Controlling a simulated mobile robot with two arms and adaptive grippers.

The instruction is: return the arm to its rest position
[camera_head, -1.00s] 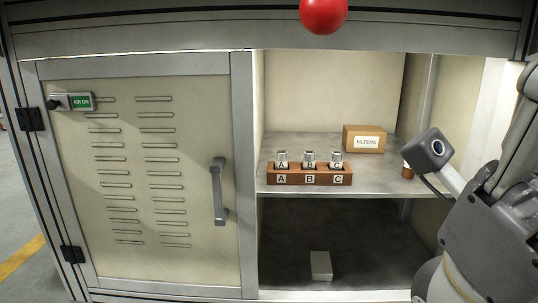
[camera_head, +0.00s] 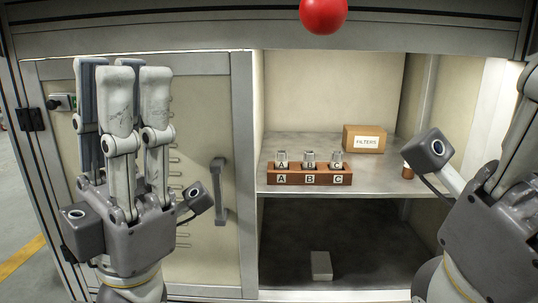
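My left gripper (camera_head: 122,85) stands upright in front of the closed cabinet door on the left. Its several grey and white fingers point up, extended and apart, with nothing between them, so it looks open and empty. It covers much of the vented door panel. My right gripper (camera_head: 505,190) is at the right edge in front of the open compartment's side. Only its grey body and part of a finger show; its fingertips are cut off by the frame, and I cannot tell whether it is open or shut.
The wooden A-B-C rack (camera_head: 310,178) with three metal parts stands on the shelf (camera_head: 370,186). A FILTERS box (camera_head: 364,139) is behind it. A pale block (camera_head: 321,265) lies in the lower compartment. The door handle (camera_head: 219,192) is right of my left gripper. A red ball (camera_head: 323,14) is top centre.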

